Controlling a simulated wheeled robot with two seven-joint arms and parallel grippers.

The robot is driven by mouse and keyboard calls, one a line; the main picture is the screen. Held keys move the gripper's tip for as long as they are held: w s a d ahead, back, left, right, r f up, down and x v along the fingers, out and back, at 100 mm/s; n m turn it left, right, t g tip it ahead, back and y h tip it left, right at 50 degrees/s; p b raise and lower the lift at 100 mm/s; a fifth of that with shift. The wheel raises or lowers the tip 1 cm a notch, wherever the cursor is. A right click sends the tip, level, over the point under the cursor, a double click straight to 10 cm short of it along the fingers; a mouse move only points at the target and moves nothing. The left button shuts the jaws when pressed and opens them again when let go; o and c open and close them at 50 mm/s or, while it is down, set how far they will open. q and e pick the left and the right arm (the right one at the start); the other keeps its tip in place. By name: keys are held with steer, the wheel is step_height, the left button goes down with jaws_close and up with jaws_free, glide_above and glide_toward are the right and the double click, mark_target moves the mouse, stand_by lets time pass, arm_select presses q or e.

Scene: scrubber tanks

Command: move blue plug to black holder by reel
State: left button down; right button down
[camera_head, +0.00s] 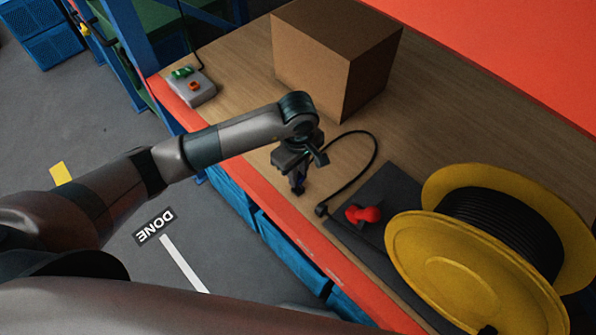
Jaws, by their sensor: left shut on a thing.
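My left gripper (304,165) is over the front part of the wooden bench, in front of the cardboard box. It is shut on a small dark blue piece, which seems to be the blue plug (297,184); the jaws hide most of it. A black cable (376,155) loops on the bench from near the gripper round to a small black end piece (321,209) at the edge of a dark mat (372,191). I cannot tell a black holder apart clearly. A yellow reel (440,262) wound with black cable stands at the right. My right gripper is not in view.
A red knob-like piece (363,214) sits on the dark mat, close left of the reel. A cardboard box (325,62) stands behind the gripper. A grey control box (192,90) is at the bench's far left corner. Bare wood lies between box and reel.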

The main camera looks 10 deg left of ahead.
arm_select(q)
steer(key=shift+f+b, duration=0.4)
steer(key=shift+f, duration=0.75)
steer(key=shift+b, duration=0.3)
stand_by(0.4)
steer(key=shift+b, duration=0.4)
stand_by(0.5)
steer(key=shift+f+b, duration=0.95)
steer(key=c, duration=1)
jaws_free()
steer(key=shift+r, duration=0.1)
steer(key=shift+c, duration=0.2)
